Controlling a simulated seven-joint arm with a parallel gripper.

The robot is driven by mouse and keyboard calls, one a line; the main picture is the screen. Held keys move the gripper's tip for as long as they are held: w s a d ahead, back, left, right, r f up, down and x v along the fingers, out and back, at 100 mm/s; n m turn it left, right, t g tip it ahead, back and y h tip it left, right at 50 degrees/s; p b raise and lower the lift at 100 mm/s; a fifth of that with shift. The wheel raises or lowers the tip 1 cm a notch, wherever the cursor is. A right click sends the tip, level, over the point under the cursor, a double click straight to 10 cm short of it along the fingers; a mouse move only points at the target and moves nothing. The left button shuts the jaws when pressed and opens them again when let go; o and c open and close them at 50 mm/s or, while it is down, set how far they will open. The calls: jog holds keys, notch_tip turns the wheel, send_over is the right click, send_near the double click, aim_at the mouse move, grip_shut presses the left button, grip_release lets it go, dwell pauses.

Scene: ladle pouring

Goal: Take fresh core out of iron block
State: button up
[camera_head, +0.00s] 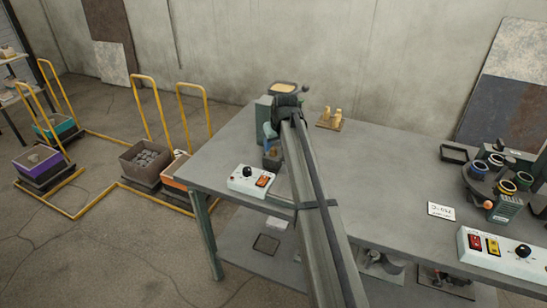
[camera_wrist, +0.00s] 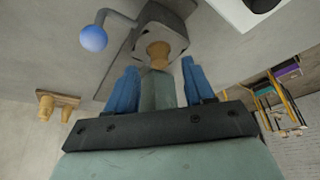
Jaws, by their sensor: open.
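The iron block (camera_wrist: 172,22) is a dark grey block with a side handle ending in a blue ball (camera_wrist: 93,38). A tan core (camera_wrist: 158,52) sticks out of its opening. My gripper (camera_wrist: 157,68) is open, with one blue finger on each side of the core's line; I cannot tell whether either touches it. In the head view my gripper (camera_head: 268,137) points down just above the iron block (camera_head: 272,162) on the workbench, and my arm hides part of that area. Two more tan cores (camera_head: 331,115) stand on a small wooden board (camera_head: 330,125).
A white control box (camera_head: 246,180) with a knob and orange switch sits at the front left of the bench (camera_head: 390,170). A sand-coloured tray (camera_head: 285,87) is behind my gripper. A round fixture with several cups (camera_head: 496,180) stands at the right. The bench middle is largely clear.

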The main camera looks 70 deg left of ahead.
aim_at(274, 155)
jog(key=x, duration=0.2)
jog(key=shift+a+f, duration=0.15)
jog(key=shift+f, duration=0.15)
grip_shut()
